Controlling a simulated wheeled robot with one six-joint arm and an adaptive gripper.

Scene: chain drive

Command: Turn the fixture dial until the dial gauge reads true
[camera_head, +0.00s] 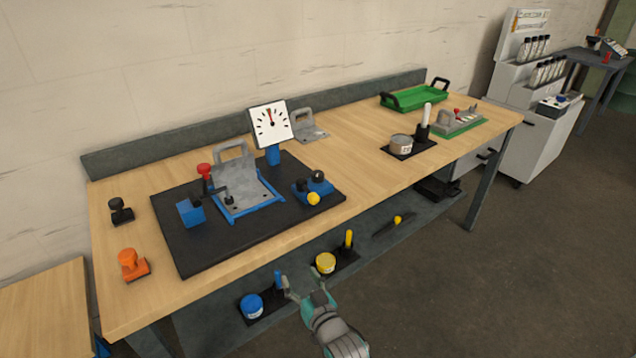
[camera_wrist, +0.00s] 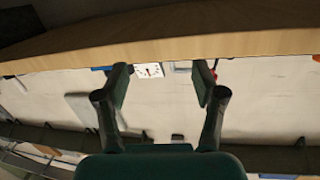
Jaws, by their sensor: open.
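The dial gauge (camera_head: 271,126) has a square white face with dark ticks. It stands on a blue post at the back of the black mat (camera_head: 205,254). Its needle looks near upright with red by it; the exact reading is too small to tell. The gauge face also shows between my fingers in the wrist view (camera_wrist: 149,71), well beyond them. A blue block (camera_head: 301,188) with black knobs (camera_head: 318,176) and a yellow knob (camera_head: 313,199) sits at the mat's right; which is the fixture dial I cannot tell. My gripper (camera_head: 303,289) is open and empty, in front of the bench edge.
A grey handled plate (camera_head: 236,180) sits in a blue fixture on the mat. An orange stamp-like tool (camera_head: 131,264) and a black one (camera_head: 121,211) stand at left. A green tray (camera_head: 416,98) is at back right. Blue and yellow (camera_head: 325,263) pots stand on the lower shelf.

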